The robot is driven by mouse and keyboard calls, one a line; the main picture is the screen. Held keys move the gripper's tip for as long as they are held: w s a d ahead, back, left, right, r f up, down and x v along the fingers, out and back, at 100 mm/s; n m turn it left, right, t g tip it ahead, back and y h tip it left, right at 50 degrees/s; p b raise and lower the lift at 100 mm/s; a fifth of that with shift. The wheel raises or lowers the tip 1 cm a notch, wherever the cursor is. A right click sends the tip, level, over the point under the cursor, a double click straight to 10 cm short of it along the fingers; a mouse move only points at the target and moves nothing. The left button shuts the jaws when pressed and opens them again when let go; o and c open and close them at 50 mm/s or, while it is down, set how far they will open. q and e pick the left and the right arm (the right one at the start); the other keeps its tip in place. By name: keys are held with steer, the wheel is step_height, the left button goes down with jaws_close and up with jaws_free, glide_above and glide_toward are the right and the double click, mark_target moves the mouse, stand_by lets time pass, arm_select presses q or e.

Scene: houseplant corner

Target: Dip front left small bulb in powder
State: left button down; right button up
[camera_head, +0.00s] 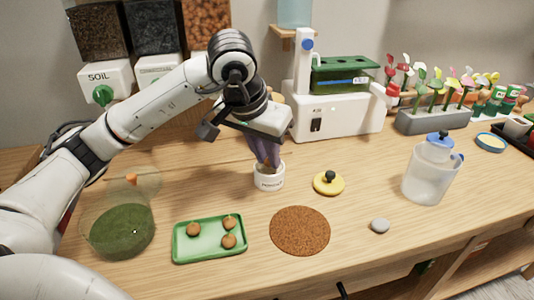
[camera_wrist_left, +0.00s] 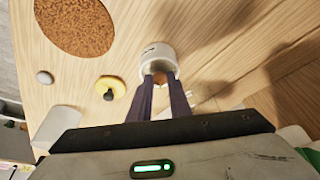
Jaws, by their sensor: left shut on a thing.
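My left gripper (camera_head: 266,161) points down into the mouth of the white powder jar (camera_head: 269,180). In the left wrist view its two fingers (camera_wrist_left: 163,76) reach the rim of the jar (camera_wrist_left: 157,56). It is shut on a small brown bulb, which is mostly hidden between the fingers and the jar. I cannot tell if the bulb touches powder. Three small bulbs (camera_head: 228,241) sit on the green tray (camera_head: 182,250); the tray's front left spot is bare. My right gripper is not in view.
A yellow lid with a black knob (camera_head: 328,184) lies right of the jar. A round brown mat (camera_head: 300,231), a grey stone (camera_head: 380,226) and a clear jug (camera_head: 427,178) are near. A glass bowl of green stuff (camera_head: 120,232) stands left. A white machine (camera_head: 335,115) stands behind.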

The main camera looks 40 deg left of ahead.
mark_target(267, 165)
arm_select(q)
steer(key=shift+f+b, duration=0.45)
steer(key=shift+f, duration=0.15)
stand_by(0.3)
stand_by(0.5)
steer(key=shift+r+p, duration=2.75)
steer(key=shift+r, duration=0.85)
